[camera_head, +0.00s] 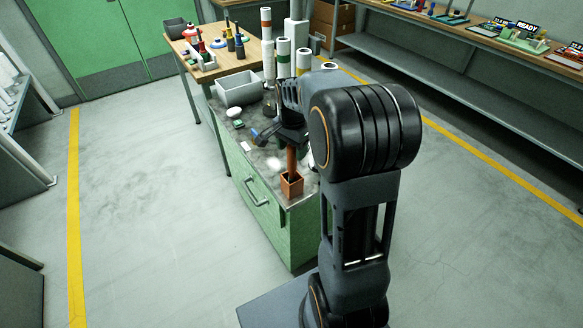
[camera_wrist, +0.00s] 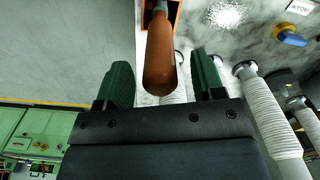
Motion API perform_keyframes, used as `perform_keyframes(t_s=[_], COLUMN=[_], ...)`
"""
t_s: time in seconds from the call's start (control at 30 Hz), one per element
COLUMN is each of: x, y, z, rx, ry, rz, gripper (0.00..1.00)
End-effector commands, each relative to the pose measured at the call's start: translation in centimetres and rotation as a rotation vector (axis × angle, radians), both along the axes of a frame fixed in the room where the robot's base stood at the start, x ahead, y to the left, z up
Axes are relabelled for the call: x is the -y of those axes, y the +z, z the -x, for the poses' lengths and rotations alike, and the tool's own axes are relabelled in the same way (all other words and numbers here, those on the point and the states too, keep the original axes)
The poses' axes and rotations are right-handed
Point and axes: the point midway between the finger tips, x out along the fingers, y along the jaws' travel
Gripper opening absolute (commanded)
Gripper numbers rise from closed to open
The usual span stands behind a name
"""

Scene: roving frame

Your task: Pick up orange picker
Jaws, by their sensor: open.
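The orange picker (camera_head: 291,160) stands upright, its lower end in a small orange-brown box (camera_head: 291,184) at the front corner of the green cabinet's top. In the wrist view the picker (camera_wrist: 160,62) has a rounded handle end, and part of the box (camera_wrist: 175,12) shows at the top edge. My gripper (camera_head: 288,138) is at the picker's upper end. In the wrist view my gripper's (camera_wrist: 163,78) two green fingers are apart, one on each side of the handle, with a visible gap on both sides. My arm hides part of the cabinet top.
The green cabinet (camera_head: 252,187) also holds a grey bin (camera_head: 240,89), small items and several tall white tubes (camera_head: 283,56). White ribbed posts (camera_wrist: 275,115) stand close on the right in the wrist view. A wooden bench (camera_head: 205,72) is behind. Floor to the left is clear.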

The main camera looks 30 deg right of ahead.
Motion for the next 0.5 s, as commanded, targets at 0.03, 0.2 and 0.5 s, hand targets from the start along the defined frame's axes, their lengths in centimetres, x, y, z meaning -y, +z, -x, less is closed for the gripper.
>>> perform_keyframes(t_s=[0.03, 0.2, 0.5], x=[0.0, 0.0, 0.0], y=[-0.7, -2.1, -2.3], z=[0.1, 0.0, 0.0], rx=[-0.004, -0.001, 0.000], ry=[0.000, 0.000, 0.000], rz=[-0.001, 0.000, 0.000], gripper=[0.62, 0.62, 0.61])
